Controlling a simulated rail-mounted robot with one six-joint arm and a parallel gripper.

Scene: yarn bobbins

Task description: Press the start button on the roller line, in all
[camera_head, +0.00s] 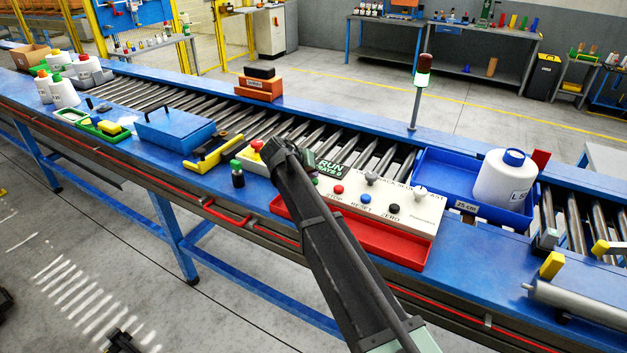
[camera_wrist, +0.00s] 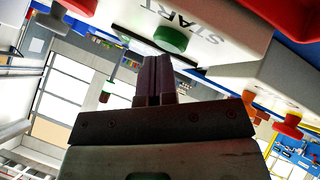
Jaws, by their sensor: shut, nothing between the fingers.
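The control panel (camera_head: 425,207) is a pale box on the blue roller line, with red, blue and black buttons labelled STOP, RESET and ZERO. The green start button (camera_wrist: 172,39) shows in the wrist view on the pale face beside the word START. In the head view my arm covers most of that area. My gripper (camera_wrist: 157,60) is shut and empty, its fingertips right by the start button. I cannot tell whether they touch it. In the head view my gripper (camera_head: 285,147) is over the panel's left part, near the RUN display (camera_head: 332,168).
A red mushroom button on yellow (camera_head: 255,148) stands left of my gripper. A red tray (camera_head: 385,240) lies in front of the panel.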

